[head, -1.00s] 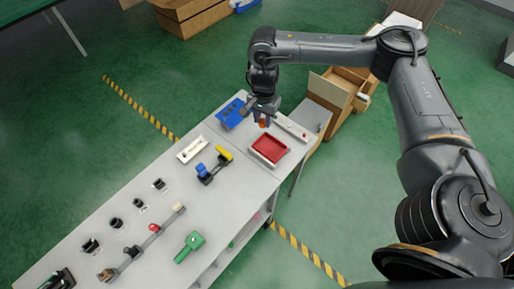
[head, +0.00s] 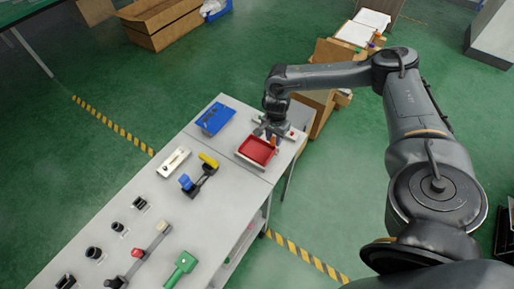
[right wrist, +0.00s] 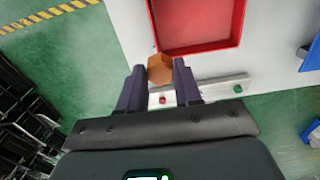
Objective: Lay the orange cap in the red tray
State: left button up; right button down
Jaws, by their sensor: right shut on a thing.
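The orange cap (head: 273,141) is held between the fingers of my right gripper (head: 271,137), beside the far right rim of the red tray (head: 256,152). In the right wrist view the cap (right wrist: 160,69) sits at the fingertips of the gripper (right wrist: 158,74), and the red tray (right wrist: 200,48) lies just beyond it. The cap shows next to the tray's near corner there, outside the open floor of the tray. The tray floor looks empty. The height of the cap above the table is hard to tell. My left gripper is not in view.
A pale bar with red and green buttons (right wrist: 205,92) lies below the gripper. A blue board (head: 215,119) is at the table's far end. A yellow-and-blue lever fixture (head: 199,175) and a white fixture (head: 174,161) stand to the left. Boxes are beyond the table.

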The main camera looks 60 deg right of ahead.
send_over(257, 152)
notch_tip(257, 152, down, 4)
jog(key=shift+a+r, duration=0.1)
jog(key=shift+f, duration=2.05)
jog(key=shift+f+b, duration=0.2)
jog(key=shift+b, duration=0.1)
jog(key=c, duration=0.8)
grip_release()
jog(key=shift+r, duration=0.15)
